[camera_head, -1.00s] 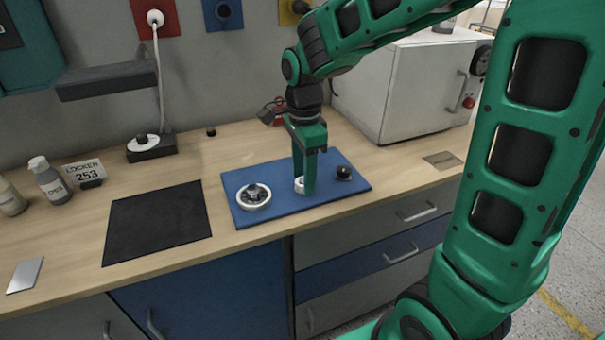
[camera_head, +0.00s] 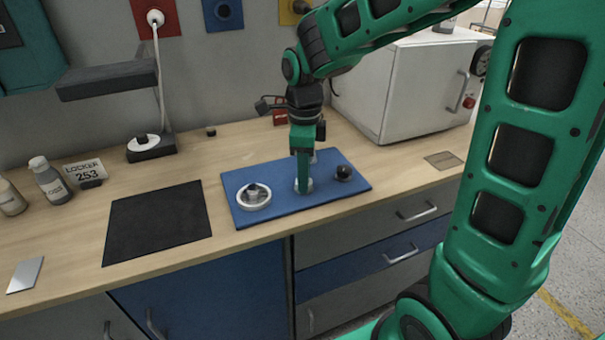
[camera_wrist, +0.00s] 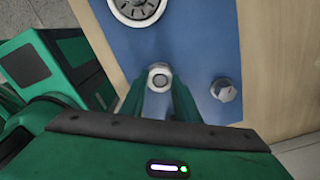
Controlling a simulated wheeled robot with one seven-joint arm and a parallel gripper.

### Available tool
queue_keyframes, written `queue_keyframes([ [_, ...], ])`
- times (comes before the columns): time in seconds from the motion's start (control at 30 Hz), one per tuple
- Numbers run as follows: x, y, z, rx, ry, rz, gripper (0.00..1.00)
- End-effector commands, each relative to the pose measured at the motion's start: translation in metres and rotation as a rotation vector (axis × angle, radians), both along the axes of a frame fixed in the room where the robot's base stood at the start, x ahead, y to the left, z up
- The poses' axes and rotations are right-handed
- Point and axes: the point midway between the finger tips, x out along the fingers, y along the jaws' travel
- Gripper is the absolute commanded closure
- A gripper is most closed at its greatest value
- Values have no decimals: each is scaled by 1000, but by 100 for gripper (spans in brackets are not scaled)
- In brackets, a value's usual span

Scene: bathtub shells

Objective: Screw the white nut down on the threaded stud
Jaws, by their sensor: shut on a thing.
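The white nut (camera_wrist: 152,79) shows in the wrist view as a pale ring around the round grey end of the threaded stud (camera_wrist: 161,80). My gripper (camera_wrist: 160,86) is shut on the nut, with one green finger at each side. In the head view my gripper (camera_head: 303,188) points straight down over the blue board (camera_head: 272,214), and its fingers hide most of the nut and stud. How far down the stud the nut sits cannot be told.
A dark knob-like part (camera_head: 343,173) stands right of my gripper. A black mat (camera_head: 158,222) lies left of the board. A grey-white cabinet (camera_head: 415,95) stands behind right.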

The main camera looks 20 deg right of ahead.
Motion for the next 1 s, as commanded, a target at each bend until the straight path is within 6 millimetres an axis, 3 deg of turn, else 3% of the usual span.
queue_keyframes([
  [0.53,0,0,0,-1,0,-596,97],
  [0.9,0,0,0,-1,-1,-672,97],
  [0.93,0,0,0,-1,-1,-672,67],
  [1.0,0,0,0,-1,-1,-672,50],
])
